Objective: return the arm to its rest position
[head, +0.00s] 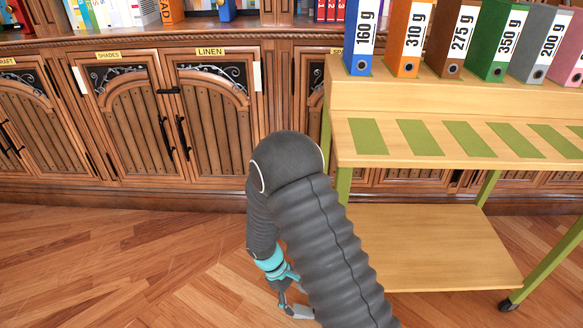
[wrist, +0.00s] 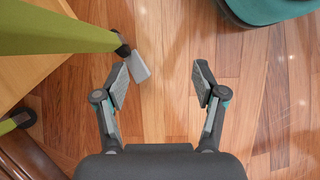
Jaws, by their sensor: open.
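The head view also shows my gripper (head: 291,305) low, pointing down near the floor, partly hidden behind my dark ribbed arm. The arm bends over at its elbow, left of the wooden cart (head: 420,240). In the wrist view a green cart leg (wrist: 60,32) with a dark caster lies close to the left finger; whether they touch I cannot tell.
Wooden cabinets labelled SHADES (head: 125,120) and LINEN (head: 215,120) stand behind. The cart's upper step holds several coloured binders, including a blue one (head: 365,40); green strips (head: 367,136) mark its lower step. The floor (head: 110,265) left of the arm is clear.

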